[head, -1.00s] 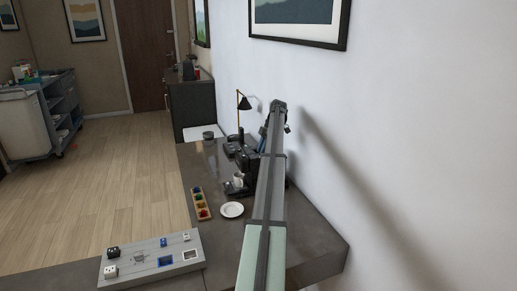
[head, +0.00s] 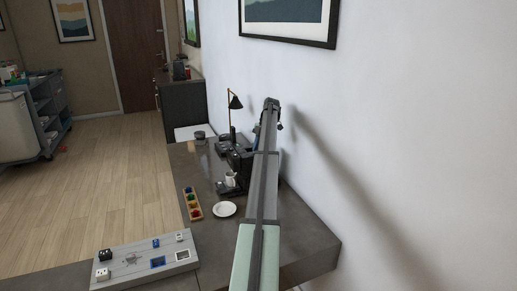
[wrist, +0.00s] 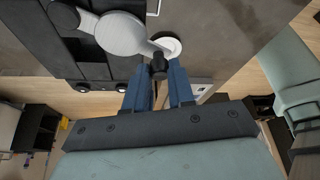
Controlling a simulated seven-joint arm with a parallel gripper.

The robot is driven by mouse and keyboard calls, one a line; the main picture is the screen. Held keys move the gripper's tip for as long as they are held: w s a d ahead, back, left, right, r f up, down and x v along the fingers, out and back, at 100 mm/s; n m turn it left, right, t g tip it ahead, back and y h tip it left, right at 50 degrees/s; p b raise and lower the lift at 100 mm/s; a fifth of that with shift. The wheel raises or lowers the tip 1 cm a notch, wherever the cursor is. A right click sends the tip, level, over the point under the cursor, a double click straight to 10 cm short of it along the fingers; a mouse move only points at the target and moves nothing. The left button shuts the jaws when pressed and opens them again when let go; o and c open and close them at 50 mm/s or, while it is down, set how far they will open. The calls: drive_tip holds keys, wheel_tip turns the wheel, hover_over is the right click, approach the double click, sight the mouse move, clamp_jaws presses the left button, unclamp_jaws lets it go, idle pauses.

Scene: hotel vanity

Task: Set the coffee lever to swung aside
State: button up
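The black coffee machine (head: 229,186) stands on the dark counter, partly hidden behind my arm in the head view. It also shows at the upper left of the wrist view (wrist: 92,68). A light grey rounded piece narrows to a dark knob (wrist: 158,66) in the wrist view; it looks like the coffee lever. My gripper (wrist: 159,72) has two blue fingers, apart, with the knob between their tips as seen from the wrist. I cannot tell whether either finger touches it.
A white saucer (head: 224,210) lies on the counter left of my arm, beside a wooden tray of coloured pieces (head: 192,204). A black lamp (head: 234,102) stands farther back. The wall is close on the right.

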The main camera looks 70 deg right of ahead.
drive_tip(key=o, duration=0.4)
